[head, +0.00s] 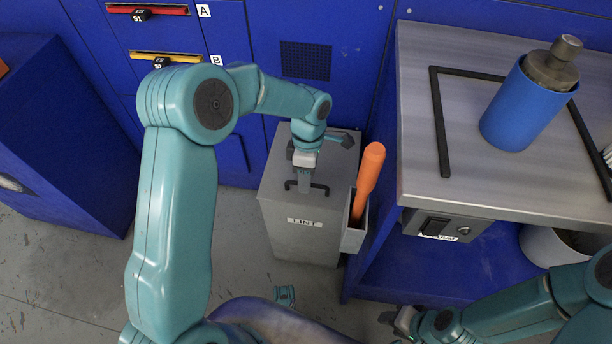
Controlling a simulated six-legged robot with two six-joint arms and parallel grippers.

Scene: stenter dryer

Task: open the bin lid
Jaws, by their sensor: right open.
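The grey bin (300,240) with a LINT label stands on the floor against the blue machine. Its lid (275,178) lies flat on top, closed, with a dark bar handle (320,189) near the front edge. My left gripper (304,185) reaches down over the lid, its fingers at the middle of the handle. Whether the fingers are shut on the handle cannot be told from this angle. My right gripper (398,320) is open, low at the bottom right, apart from the bin.
An orange-handled tool (367,180) stands in a holder on the bin's right side. To the right, a metal worktop (500,190) carries a blue cylinder (522,108) with a metal top. Grey floor is open left of the bin.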

